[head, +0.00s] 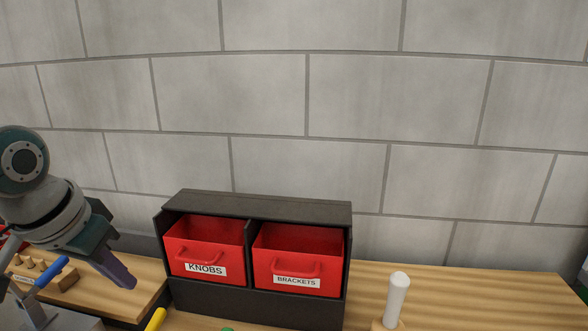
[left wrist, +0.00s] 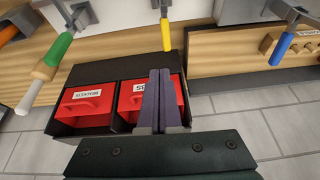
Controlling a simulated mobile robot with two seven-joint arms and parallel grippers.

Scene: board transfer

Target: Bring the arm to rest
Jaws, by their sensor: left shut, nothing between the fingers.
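My left gripper (head: 128,281) is at the left of the head view, tilted down and to the right. Its fingers are shut together with nothing between them, and they also show shut in the left wrist view (left wrist: 159,76). It appears left of a dark two-compartment rack (head: 255,203). The rack holds a red bin labelled KNOBS (head: 203,253) and a red bin labelled BRACKETS (head: 299,266). In the left wrist view my fingers cover part of the KNOBS bin (left wrist: 131,104). My right gripper is not in view.
A white handle (head: 397,295) stands right of the rack. A blue handle (head: 50,273) and a yellow handle (head: 155,320) are at the lower left. The wooden bench (head: 480,292) has bare room at the right. A grey block wall (head: 400,100) is behind.

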